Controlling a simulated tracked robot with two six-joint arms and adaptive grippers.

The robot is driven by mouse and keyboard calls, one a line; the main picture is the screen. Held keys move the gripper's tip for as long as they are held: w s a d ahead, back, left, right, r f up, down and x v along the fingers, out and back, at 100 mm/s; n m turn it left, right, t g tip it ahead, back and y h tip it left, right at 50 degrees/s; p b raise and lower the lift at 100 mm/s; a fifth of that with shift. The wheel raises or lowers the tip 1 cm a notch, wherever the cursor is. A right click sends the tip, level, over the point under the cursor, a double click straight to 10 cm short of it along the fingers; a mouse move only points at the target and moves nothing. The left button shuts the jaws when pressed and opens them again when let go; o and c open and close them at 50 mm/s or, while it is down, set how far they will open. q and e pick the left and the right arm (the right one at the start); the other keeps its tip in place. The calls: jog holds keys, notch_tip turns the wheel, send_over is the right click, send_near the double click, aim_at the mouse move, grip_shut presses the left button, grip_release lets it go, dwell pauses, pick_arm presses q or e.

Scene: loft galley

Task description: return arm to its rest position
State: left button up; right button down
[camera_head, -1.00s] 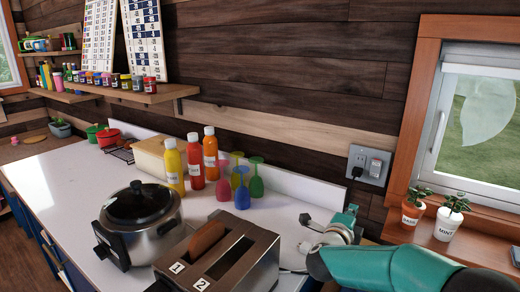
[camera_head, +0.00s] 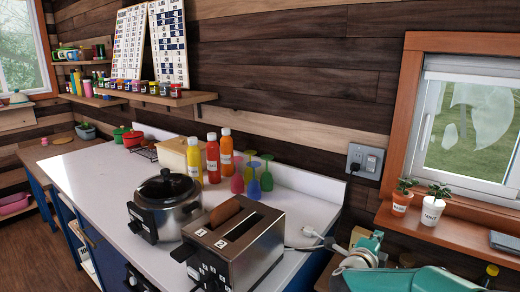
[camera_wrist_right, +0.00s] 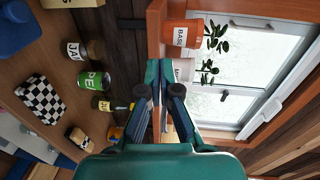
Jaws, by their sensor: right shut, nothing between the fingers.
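My right arm (camera_head: 405,279) is teal and comes in at the bottom right corner of the head view, low beside the counter's end. Its fingers are not clear there. In the right wrist view my right gripper (camera_wrist_right: 159,78) is shut with nothing between its fingers. It points toward the wall and window sill, with the sill pots beyond the fingertips. My left arm and gripper are in neither view.
On the white counter (camera_head: 105,185) stand a toaster (camera_head: 262,240) with a brown slice in one slot, a cooker (camera_head: 168,205), sauce bottles (camera_head: 212,160) and coloured glasses. A window sill with potted plants (camera_head: 433,208) is at right. Jars (camera_wrist_right: 92,80) and a checkered item (camera_wrist_right: 40,98) lie near the gripper.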

jog(key=s+a+f+n+g+y, duration=0.1)
jog(key=s+a+f+n+y, duration=0.25)
jog(key=f, duration=0.65)
jog(key=s+a+f+n+g+y, duration=0.15)
jog(key=s+f+n, duration=0.35)
jog(key=f, duration=0.5)
jog(key=s+a+f+n+g+y, duration=0.25)
jog(key=s+f, duration=0.25)
jog(key=f, duration=0.5)
jog(key=s+a+f+n+g+y, duration=0.2)
jog(key=s+a+n, duration=0.2)
jog(key=s, duration=0.4)
jog(key=s+a+f+n+g+y, duration=0.2)
jog(key=s+a+n+g, duration=0.1)
jog(key=s, duration=0.5)
jog(key=s+a+f+n+g+y, duration=0.2)
jog(key=s+a+f+n+y, duration=0.1)
jog(key=s, duration=0.5)
jog(key=shift+s+a+n, duration=0.3)
jog(key=shift+a+n, duration=0.5)
jog(key=shift+n, duration=0.3)
